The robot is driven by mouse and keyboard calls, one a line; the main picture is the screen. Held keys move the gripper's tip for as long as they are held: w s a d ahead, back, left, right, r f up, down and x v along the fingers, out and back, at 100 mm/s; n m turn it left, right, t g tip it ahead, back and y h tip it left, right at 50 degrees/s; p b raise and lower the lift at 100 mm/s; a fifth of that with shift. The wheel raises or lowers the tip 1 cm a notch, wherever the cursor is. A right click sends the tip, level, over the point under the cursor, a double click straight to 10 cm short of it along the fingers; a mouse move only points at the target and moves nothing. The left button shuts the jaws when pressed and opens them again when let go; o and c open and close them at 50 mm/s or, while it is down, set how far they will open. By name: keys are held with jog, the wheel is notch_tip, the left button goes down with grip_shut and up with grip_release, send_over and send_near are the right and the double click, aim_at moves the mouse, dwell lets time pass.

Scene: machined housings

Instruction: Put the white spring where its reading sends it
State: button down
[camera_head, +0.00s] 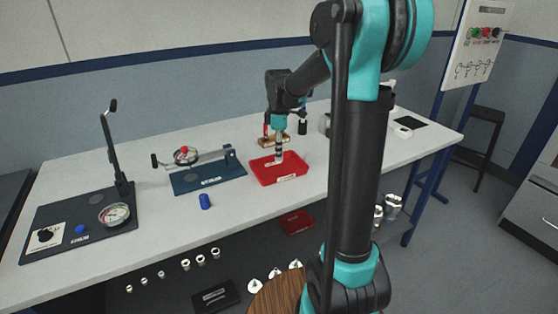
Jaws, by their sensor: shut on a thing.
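My gripper (279,147) points down over the red tray (262,180) near the middle of the bench. It is shut on a small pale thing that looks like the white spring (279,158). The spring is low over the tray, and I cannot tell whether it touches the tray floor. The tray has a white label on its front wall, too small to read. A blue test stand with a round dial (187,155) and a lever stands left of the tray. A larger dark stand with a dial gauge (114,214) and an upright lever stands at the far left.
A blue cylinder (205,201) stands near the bench front. A brass-coloured part (268,141) and a black cylinder (302,128) are behind the tray. Several metal parts, a red bin (296,222) and a black bin (216,297) sit below the bench. My arm hides part of the right side.

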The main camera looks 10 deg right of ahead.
jog(key=shift+f, duration=1.85)
jog(key=shift+f, duration=0.1)
jog(key=c, duration=1.3)
grip_release()
jog(key=shift+a, duration=0.1)
notch_tip(320, 180, up, 12)
jog(key=shift+r, duration=0.1)
